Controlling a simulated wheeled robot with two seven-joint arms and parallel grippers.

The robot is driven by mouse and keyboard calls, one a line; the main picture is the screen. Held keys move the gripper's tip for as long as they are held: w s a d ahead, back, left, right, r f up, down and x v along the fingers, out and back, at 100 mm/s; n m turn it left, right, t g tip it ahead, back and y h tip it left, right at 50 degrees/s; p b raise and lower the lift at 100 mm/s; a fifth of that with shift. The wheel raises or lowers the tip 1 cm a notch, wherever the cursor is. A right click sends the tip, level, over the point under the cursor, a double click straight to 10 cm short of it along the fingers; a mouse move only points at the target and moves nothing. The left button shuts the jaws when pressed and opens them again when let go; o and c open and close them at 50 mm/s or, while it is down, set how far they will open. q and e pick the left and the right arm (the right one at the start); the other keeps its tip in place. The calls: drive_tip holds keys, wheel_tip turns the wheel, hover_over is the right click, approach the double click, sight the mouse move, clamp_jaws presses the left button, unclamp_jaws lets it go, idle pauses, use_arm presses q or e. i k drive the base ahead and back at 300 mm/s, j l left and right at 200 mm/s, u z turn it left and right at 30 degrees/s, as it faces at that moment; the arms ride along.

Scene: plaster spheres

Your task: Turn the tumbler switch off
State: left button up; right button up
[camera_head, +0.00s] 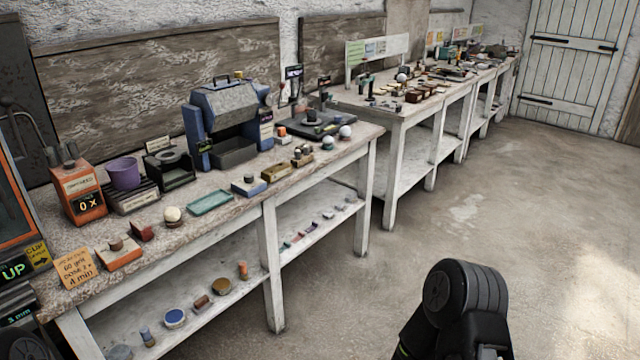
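A blue machine with a grey faceted drum (226,104), which looks like the tumbler, stands on the near bench against the wall. Its left blue post (196,134) carries a small dark panel with green marks. Its right blue post (266,130) carries a small label. A switch lever and its position are too small to make out. Neither gripper shows. A black rounded link of my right arm is at the bottom right, well away from the machine. Part of my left arm shows at the bottom left corner.
The near bench (235,183) also holds an orange box (78,192) reading "0 X", a purple cup (124,173), a green tray (209,202) and several small blocks and balls. A second cluttered bench (398,111) stands beyond. The floor at right is clear.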

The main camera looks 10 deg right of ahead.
sight(249, 177)
drive_tip(key=i+l, duration=0.75)
drive_tip(key=i, duration=0.15)
drive_tip(key=i+l, duration=0.8)
drive_tip(key=i+z, duration=0.05)
